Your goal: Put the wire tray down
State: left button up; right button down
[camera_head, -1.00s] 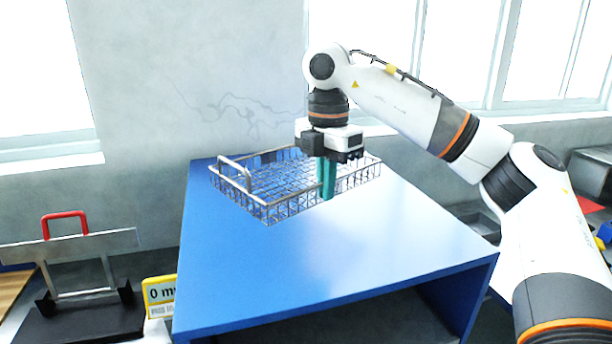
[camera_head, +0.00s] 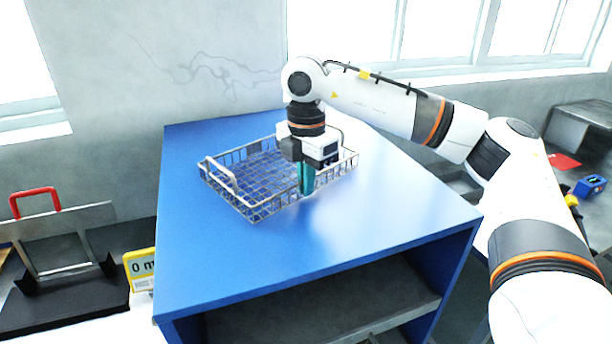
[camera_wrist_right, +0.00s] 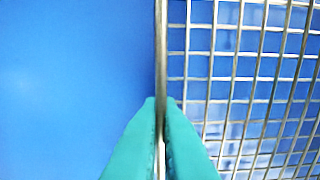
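The wire tray (camera_head: 254,210) is a rectangular silver mesh basket over the blue bench top (camera_head: 290,255), toward its back. It looks level and appears to sit on the surface, though a small gap beneath it cannot be ruled out. A raised handle (camera_head: 219,172) shows at its left end. My right gripper (camera_head: 306,190) points down at the tray's near right side, its teal fingers shut on the rim. In the right wrist view the fingertips (camera_wrist_right: 160,103) close around the rim wire (camera_wrist_right: 161,50), with the mesh to the right. My left gripper is out of view.
The bench top is clear in front of and to the right of the tray. An open shelf (camera_head: 330,310) lies below. A black stand with a red handle (camera_head: 35,200) and a yellow display (camera_head: 139,265) stand left. A wall is behind.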

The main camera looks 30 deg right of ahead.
jog(key=shift+f, duration=0.2)
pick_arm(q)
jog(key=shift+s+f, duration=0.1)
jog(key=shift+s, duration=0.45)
pick_arm(e)
jog(key=c, duration=1.6)
grip_release()
jog(key=shift+r, duration=0.55)
notch_tip(320, 180, up, 5)
jog(key=shift+b, duration=0.9)
pick_arm(q)
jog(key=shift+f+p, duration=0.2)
jog(key=shift+p, duration=0.35)
pick_arm(e)
notch_tip(320, 180, up, 6)
jog(key=shift+s+r, duration=0.1)
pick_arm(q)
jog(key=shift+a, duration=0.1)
